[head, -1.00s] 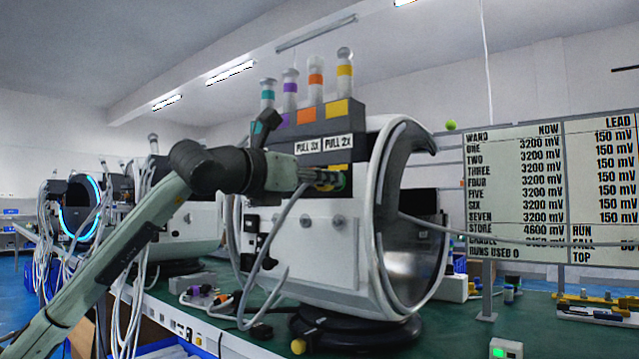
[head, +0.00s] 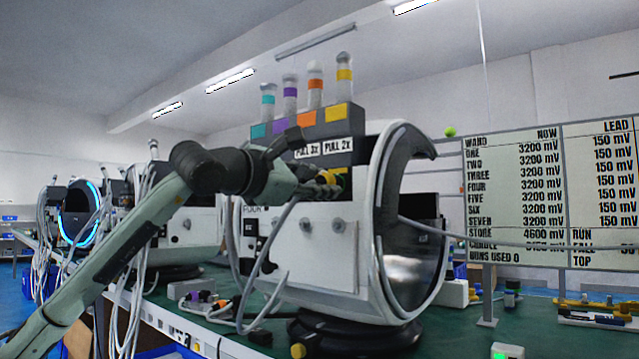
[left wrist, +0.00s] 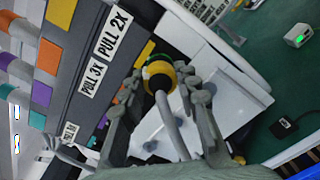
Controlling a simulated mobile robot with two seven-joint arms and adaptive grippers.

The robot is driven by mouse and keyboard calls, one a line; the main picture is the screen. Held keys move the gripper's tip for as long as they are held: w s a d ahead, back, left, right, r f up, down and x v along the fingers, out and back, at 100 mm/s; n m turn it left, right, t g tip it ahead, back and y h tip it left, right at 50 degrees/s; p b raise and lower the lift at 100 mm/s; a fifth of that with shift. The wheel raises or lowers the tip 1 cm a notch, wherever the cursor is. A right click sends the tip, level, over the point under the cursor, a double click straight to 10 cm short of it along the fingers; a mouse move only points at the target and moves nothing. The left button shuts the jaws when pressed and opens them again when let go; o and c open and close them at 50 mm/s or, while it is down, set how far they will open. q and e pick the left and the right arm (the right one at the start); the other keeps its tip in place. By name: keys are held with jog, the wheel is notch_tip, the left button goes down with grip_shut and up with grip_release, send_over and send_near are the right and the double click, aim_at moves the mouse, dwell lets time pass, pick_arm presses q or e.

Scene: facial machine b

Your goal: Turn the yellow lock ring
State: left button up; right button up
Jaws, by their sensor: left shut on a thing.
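The yellow lock ring (head: 327,178) sits on the front of the white machine (head: 330,245), below the "PULL 2X" label. In the left wrist view the yellow ring (left wrist: 160,70) has a dark centre part, and a grey hose (left wrist: 172,125) runs from it toward the camera. My left gripper (head: 322,180) is at the ring. In the left wrist view its fingers (left wrist: 163,88) stand on either side of the ring, shut on it. The finger contact is partly hidden in the head view. My right gripper is not in view.
Bottles with teal, purple, orange and yellow bands (head: 344,75) stand on the dark block (head: 310,125) above the ring. Loose hoses (head: 280,240) hang in front of the machine. A readout board (head: 510,200) stands at right. The green bench (head: 450,335) has free room at front right.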

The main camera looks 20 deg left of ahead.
pick_arm(q)
jog(key=shift+m, duration=0.3)
jog(key=o, duration=1.2)
jog(key=v, duration=1.2)
